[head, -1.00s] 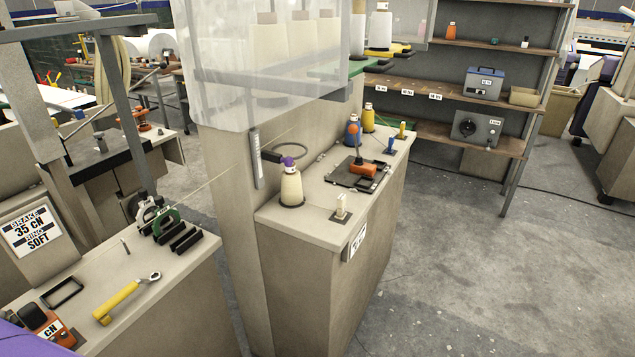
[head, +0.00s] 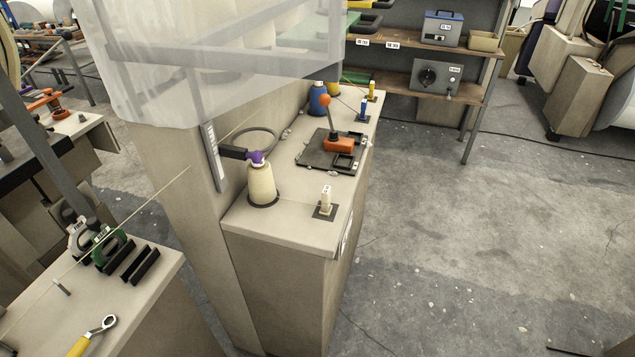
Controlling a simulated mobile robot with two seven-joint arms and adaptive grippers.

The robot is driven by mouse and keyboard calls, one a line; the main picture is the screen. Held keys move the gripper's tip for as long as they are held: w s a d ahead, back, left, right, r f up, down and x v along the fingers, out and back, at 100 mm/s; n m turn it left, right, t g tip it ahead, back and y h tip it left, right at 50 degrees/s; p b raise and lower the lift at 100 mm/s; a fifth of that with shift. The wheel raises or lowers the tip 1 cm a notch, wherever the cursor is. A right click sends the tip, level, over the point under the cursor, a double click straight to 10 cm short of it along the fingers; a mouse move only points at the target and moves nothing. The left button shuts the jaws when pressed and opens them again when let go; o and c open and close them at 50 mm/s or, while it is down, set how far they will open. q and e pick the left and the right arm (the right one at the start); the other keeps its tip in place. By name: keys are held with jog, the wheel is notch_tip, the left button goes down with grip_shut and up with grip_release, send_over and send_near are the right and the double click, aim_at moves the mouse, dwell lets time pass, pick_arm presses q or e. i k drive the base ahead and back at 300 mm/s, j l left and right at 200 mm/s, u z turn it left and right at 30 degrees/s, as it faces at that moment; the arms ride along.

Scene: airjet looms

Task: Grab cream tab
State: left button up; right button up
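The cream tab (head: 326,198) stands upright on a small dark square base near the front right edge of the beige cabinet top (head: 290,228). It is small and pale, with dark marks near its top. A cream cone with a purple top (head: 262,182) stands to its left. Blue (head: 364,108) and yellow (head: 371,90) tabs stand farther back along the same right edge. Neither of my grippers is in the head view.
A dark plate with an orange block and lever (head: 338,145) lies behind the cream tab. A translucent cover (head: 200,60) overhangs the cabinet's left part. A bench with a yellow-handled wrench (head: 90,338) is at lower left. The floor (head: 480,240) at right is open.

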aim_at(325, 209)
jog(key=l+u, duration=0.1)
jog(key=l, duration=0.65)
jog(key=i+l+u, duration=0.1)
jog(key=l, duration=0.25)
jog(key=i+l+u, duration=0.1)
jog(key=l, duration=0.25)
jog(key=i+l+u, duration=0.1)
jog(key=l, duration=0.3)
jog(key=i+l+u, duration=0.2)
jog(key=i+l, duration=0.2)
jog(key=l, duration=0.25)
jog(key=i+l+u, duration=0.15)
jog(key=l, duration=0.2)
jog(key=i+l+u, duration=0.1)
jog(key=i, duration=0.35)
jog(key=i+l+u, duration=0.15)
jog(key=i+l, duration=0.2)
jog(key=u, duration=1.95)
jog(key=i+l, duration=0.05)
